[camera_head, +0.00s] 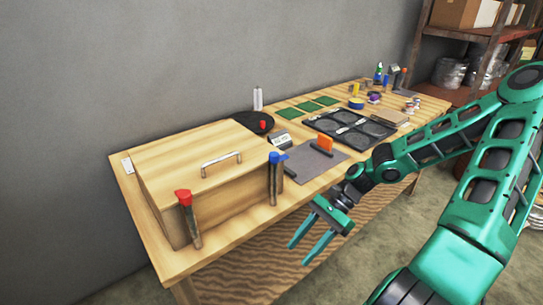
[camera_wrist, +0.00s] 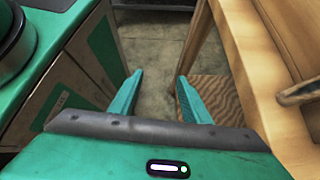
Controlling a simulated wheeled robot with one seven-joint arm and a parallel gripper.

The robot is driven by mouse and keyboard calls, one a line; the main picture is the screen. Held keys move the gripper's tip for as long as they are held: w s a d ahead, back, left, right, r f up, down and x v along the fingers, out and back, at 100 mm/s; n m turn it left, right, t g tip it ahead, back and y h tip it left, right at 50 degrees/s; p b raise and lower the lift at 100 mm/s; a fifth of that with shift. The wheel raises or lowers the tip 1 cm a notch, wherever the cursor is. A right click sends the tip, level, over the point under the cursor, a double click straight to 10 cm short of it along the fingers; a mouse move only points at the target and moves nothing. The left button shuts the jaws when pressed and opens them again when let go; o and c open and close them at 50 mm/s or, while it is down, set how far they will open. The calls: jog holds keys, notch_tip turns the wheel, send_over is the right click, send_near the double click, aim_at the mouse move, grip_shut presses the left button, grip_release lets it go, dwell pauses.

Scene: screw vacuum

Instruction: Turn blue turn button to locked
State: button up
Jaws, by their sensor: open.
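A blue turn button (camera_head: 276,157) sits on top of a dark upright post at the front right corner of a wooden box (camera_head: 200,170) on the workbench. A red turn button (camera_head: 184,197) tops a similar post at the box's front left. My gripper (camera_head: 298,254) is open and empty in front of the bench edge, below and to the right of the blue button, apart from it. In the wrist view my open fingers (camera_wrist: 158,90) have only floor between them. The blue button is not visible in the wrist view.
The wooden workbench (camera_head: 248,219) carries a grey mat (camera_head: 302,168) with an orange-handled item (camera_head: 324,143), a black tray (camera_head: 350,128), green squares (camera_head: 307,106) and a dark round plate (camera_head: 245,119). Shelves (camera_head: 470,32) stand at the back right.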

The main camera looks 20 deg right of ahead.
jog(key=w+a+r+m+t+y, duration=0.1)
jog(key=w+r+m+t+y, duration=0.15)
jog(key=w+r, duration=0.25)
jog(key=m+t+y, duration=0.4)
jog(key=m+t, duration=0.1)
jog(key=t, duration=0.3)
send_near(274, 154)
jog(key=x, duration=1)
jog(key=shift+w+f, duration=0.1)
jog(key=shift+f, duration=0.1)
jog(key=shift+c, duration=0.6)
jog(key=c, duration=0.9)
